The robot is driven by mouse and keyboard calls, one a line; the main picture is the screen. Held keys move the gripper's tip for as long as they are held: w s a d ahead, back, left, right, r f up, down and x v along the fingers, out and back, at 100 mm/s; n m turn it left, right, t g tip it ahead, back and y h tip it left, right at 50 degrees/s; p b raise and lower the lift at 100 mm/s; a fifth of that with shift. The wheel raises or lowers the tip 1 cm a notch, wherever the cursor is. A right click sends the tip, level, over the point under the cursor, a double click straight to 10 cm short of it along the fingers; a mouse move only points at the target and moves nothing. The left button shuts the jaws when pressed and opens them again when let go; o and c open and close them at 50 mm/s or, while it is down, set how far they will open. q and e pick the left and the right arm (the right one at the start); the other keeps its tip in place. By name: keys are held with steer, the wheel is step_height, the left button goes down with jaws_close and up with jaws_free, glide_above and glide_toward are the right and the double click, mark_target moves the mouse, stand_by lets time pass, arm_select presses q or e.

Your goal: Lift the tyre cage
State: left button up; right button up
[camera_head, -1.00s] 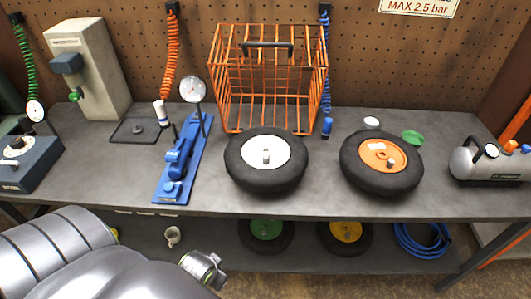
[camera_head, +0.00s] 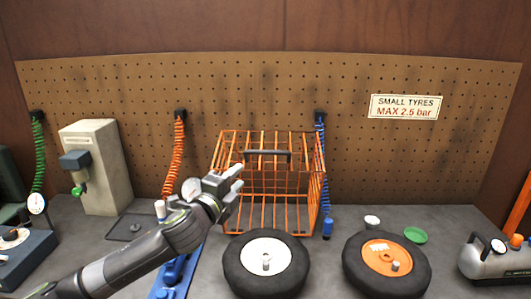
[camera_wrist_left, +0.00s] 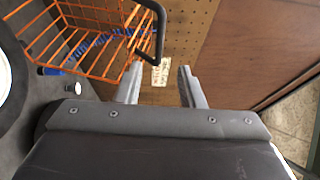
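The orange wire tyre cage (camera_head: 275,195) stands at the back of the bench against the pegboard. Its dark handle (camera_head: 268,154) lies across the upper front. My left gripper (camera_head: 238,178) is in front of the cage's left side, to the left of the handle and a little lower in the picture. In the left wrist view its two fingers (camera_wrist_left: 160,88) are apart with nothing between them. The cage (camera_wrist_left: 80,40) is up and to the left there, and the handle (camera_wrist_left: 157,30) shows just above the left finger, apart from it. My right gripper is not in view.
A white-hubbed tyre (camera_head: 266,265) and an orange-hubbed tyre (camera_head: 387,265) lie in front of the cage. A blue tool (camera_head: 170,275) is partly behind my left arm. A blue coiled hose (camera_head: 322,180) hangs by the cage's right side. Small caps lie at right.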

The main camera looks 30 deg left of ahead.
mark_target(262, 153)
arm_select(q)
steer(key=w+p, duration=0.1)
steer(key=w, duration=0.4)
steer(key=w+a+p, duration=0.1)
steer(key=w+p, duration=0.1)
steer(key=w, duration=0.3)
steer(key=w+a+r+p, duration=0.1)
steer(key=w, duration=0.4)
steer(key=shift+w+a+p, duration=0.1)
steer(key=shift+a+p, duration=0.1)
steer(key=shift+p, duration=0.2)
steer(key=shift+w+a, duration=0.15)
steer(key=shift+w, duration=0.75)
jaws_close()
